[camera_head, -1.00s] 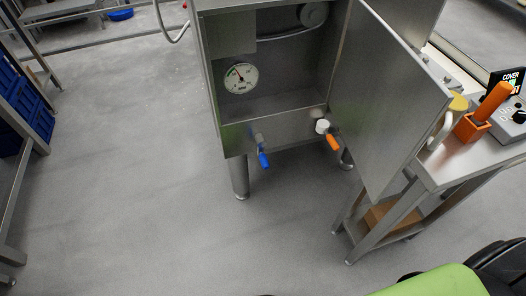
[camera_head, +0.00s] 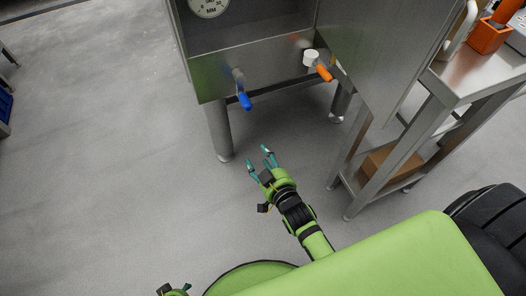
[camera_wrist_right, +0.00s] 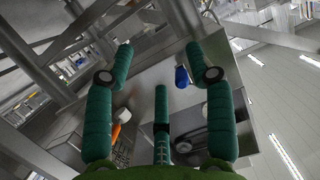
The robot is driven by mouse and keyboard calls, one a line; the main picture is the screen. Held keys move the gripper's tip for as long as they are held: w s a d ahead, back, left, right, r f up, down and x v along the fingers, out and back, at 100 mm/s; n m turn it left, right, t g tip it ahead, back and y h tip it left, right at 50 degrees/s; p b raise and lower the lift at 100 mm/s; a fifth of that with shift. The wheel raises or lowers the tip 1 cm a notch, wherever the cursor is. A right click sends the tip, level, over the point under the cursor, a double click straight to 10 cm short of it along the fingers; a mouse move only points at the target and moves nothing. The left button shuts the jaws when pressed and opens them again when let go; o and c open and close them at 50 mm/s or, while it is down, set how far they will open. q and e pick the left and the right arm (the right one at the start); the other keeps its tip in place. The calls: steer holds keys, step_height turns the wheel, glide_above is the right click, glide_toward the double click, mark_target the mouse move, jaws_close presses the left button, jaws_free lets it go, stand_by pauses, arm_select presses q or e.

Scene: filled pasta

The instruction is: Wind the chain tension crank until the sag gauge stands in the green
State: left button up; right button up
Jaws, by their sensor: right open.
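The round white gauge (camera_head: 209,6), marked MM, is cut off by the top edge of the head view, so its needle is not visible. Below it on the steel cabinet's front are two cranks: one with a blue handle (camera_head: 244,101) and one with an orange handle (camera_head: 324,73) and white hub. I cannot tell which one sets chain tension. My right gripper (camera_head: 259,162) is open and empty, below the blue handle and apart from it. In the wrist view the blue handle (camera_wrist_right: 181,77) shows between the fingers, farther off. My left gripper (camera_head: 174,291) barely shows at the bottom edge.
The cabinet's open door (camera_head: 385,60) stands right of the cranks. A steel side table (camera_head: 465,75) carries an orange holder (camera_head: 488,38), with a cardboard box (camera_head: 390,162) on its lower shelf. Cabinet legs (camera_head: 219,133) stand behind my right gripper.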

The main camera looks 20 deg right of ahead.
mark_target(249, 109)
step_height(249, 109, up, 8)
steer(key=w+d+t+b, duration=0.1)
steer(key=w+t+b, duration=0.1)
steer(key=t, duration=0.1)
steer(key=shift+m, duration=0.3)
steer(key=w+b, duration=0.4)
steer(key=w, duration=0.6)
steer(key=shift+w, duration=0.4)
arm_select(q)
steer(key=w+r, duration=0.5)
steer(key=r, duration=0.3)
steer(key=shift+d, duration=0.4)
arm_select(e)
steer(key=shift+w+r, duration=0.1)
steer(key=shift+w, duration=1)
steer(key=c, duration=1)
